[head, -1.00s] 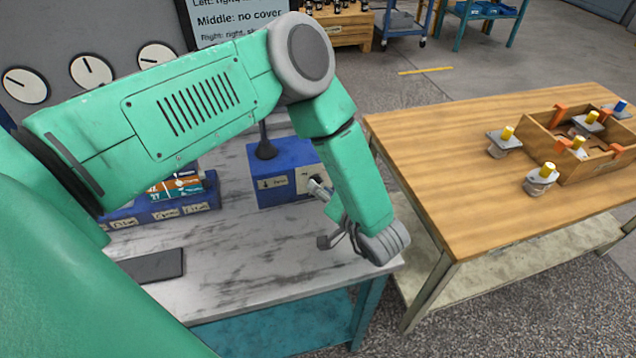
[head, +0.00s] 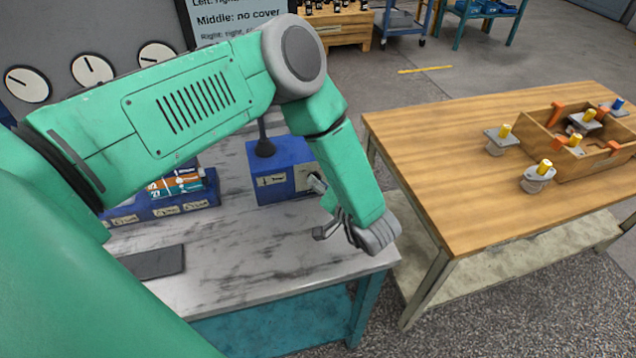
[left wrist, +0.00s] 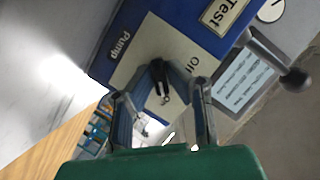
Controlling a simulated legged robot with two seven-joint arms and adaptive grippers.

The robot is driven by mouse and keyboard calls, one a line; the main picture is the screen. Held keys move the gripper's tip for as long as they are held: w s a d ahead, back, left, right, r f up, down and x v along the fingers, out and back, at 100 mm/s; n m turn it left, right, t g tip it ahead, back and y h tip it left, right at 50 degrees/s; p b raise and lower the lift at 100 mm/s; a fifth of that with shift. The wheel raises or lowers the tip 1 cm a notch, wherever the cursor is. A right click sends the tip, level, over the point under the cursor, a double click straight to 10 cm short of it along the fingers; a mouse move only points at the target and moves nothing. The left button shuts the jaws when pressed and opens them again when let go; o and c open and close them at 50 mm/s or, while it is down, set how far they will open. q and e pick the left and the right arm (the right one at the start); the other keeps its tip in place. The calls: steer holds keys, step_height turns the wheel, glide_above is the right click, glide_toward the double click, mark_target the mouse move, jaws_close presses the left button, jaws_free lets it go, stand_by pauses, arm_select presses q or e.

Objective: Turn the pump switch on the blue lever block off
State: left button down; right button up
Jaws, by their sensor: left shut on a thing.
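The blue lever block (head: 268,158) stands on the marble-topped bench, with a black lever (head: 264,147) on its top. In the left wrist view its blue face (left wrist: 190,28) carries a pale plate (left wrist: 137,70) with the word "Off" readable and a "Pump" label (left wrist: 120,42) beside it. The black pump switch (left wrist: 160,76) sticks out of this plate. My left gripper (left wrist: 162,80) is shut on the switch, one finger on each side. My right gripper is not in view.
A blue rack of small boxes (head: 178,203) stands left of the block, and a dark flat pad (head: 152,263) lies in front. A wooden table (head: 440,190) at right holds a wooden crate (head: 535,142) and several parts. Bare marble (head: 250,250) lies before the block.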

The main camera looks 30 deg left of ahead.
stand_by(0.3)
arm_select(q)
steer(key=shift+n+h+p, duration=0.3)
steer(key=shift+n+p, duration=0.2)
steer(key=shift+r+n+t+h+p, duration=0.1)
steer(key=shift+n+t+h+p, duration=0.4)
steer(key=shift+n, duration=0.3)
steer(key=shift+s+n+t+h+p, duration=0.1)
steer(key=shift+n+t+h+p, duration=0.45)
steer(key=shift+n, duration=0.35)
steer(key=shift+n+t+h, duration=0.35)
steer(key=shift+n, duration=0.55)
steer(key=n+t, duration=0.1)
steer(key=n+h, duration=0.1)
steer(key=n, duration=0.1)
steer(key=shift+s+a+f+t, duration=0.1)
steer(key=shift+f+t, duration=0.1)
steer(key=shift+t, duration=0.2)
steer(key=n+t+h, duration=0.1)
steer(key=n, duration=0.2)
steer(key=shift+t+b, duration=0.3)
steer(key=shift+b, duration=0.1)
